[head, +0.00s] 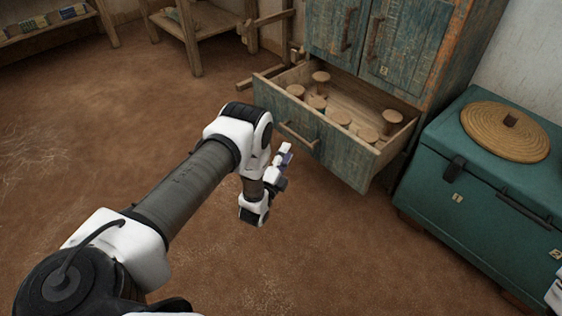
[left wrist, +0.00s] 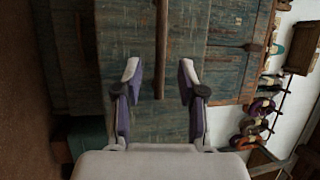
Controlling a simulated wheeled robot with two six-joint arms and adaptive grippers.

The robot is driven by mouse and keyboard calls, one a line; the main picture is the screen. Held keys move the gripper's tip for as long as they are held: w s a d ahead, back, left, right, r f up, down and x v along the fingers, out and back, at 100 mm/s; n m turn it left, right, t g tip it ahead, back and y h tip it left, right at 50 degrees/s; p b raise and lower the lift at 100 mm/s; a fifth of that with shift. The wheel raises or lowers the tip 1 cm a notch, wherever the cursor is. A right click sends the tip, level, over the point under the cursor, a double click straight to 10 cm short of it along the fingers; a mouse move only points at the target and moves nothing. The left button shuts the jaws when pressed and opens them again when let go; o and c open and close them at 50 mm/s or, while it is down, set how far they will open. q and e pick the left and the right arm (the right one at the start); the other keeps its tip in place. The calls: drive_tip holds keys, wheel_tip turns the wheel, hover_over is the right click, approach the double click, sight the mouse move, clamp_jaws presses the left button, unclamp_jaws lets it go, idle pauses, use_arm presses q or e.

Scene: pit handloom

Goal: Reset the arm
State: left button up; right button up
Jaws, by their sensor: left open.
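My left arm reaches in from the left in the head view. Its gripper (head: 284,160) is in front of the open drawer (head: 338,153), near the drawer's handle (head: 297,137). In the left wrist view the two fingers of the gripper (left wrist: 159,77) are spread apart with nothing held between them. The handle (left wrist: 161,50) shows as an upright bar beyond the fingertips, lined up with the gap. I cannot tell the exact distance to it.
The drawer holds several wooden spools (head: 392,117). A teal chest (head: 475,195) with a round woven lid (head: 505,131) stands at the right. The weathered cabinet (head: 399,45) rises behind the drawer. A wooden shelf frame (head: 190,40) stands at the back. The earthen floor (head: 330,260) is clear.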

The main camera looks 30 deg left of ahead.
use_arm(q)
drive_tip(key=v, duration=0.4)
idle(0.3)
